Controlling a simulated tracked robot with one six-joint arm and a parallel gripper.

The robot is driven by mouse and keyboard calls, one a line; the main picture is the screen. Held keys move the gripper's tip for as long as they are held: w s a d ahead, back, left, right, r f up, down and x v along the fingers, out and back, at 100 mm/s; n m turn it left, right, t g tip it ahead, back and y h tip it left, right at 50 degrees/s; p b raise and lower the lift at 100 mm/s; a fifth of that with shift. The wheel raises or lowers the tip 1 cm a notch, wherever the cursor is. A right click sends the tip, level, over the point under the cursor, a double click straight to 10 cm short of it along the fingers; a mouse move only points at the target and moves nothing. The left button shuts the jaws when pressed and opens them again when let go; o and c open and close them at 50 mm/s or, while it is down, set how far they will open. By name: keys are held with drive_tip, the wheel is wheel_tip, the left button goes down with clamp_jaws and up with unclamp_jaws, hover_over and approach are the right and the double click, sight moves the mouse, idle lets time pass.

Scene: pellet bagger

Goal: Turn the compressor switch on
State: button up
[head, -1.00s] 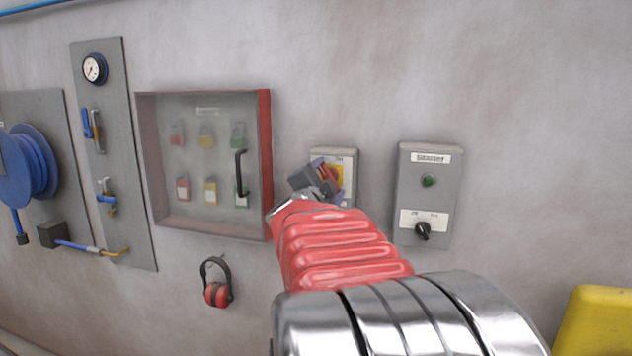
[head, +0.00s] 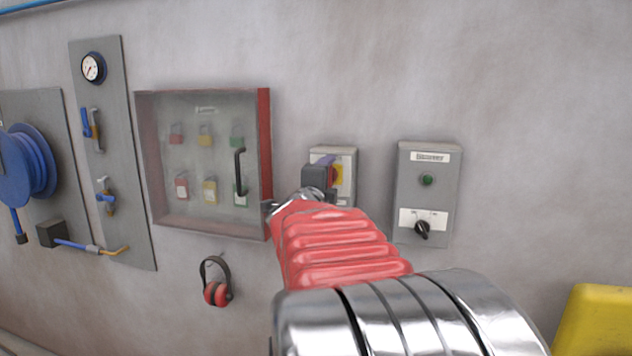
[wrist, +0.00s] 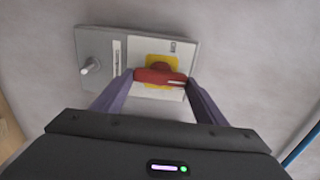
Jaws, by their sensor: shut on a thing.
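The compressor switch is a grey wall box (wrist: 121,40) with a pale plate, a yellow patch (wrist: 162,64) and a red handle (wrist: 153,77). In the wrist view my gripper (wrist: 160,80) is shut on the red handle, with one purple finger at each end of it. The handle lies crosswise in that picture, and small dark marks on the plate are too blurred to read. In the head view my gripper (head: 320,176) covers the left and lower part of the box (head: 347,154).
A grey starter box (head: 438,182) with a green lamp and black knob is mounted to the right. A red-edged glass-front cabinet (head: 265,145) holding several padlocks is close on the left. Red ear defenders (head: 216,284) hang below it. Wall above is free.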

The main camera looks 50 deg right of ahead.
drive_tip(key=shift+s+d+f, duration=0.1)
drive_tip(key=shift+s+f, duration=0.05)
drive_tip(key=shift+f, duration=0.05)
drive_tip(key=o, duration=0.8)
drive_tip(key=shift+o, duration=1.3)
drive_tip(key=shift+r, duration=0.1)
drive_tip(key=shift+a, duration=0.2)
drive_tip(key=v, duration=1.3)
drive_tip(key=shift+s+a, duration=0.15)
drive_tip(key=shift+a, duration=0.05)
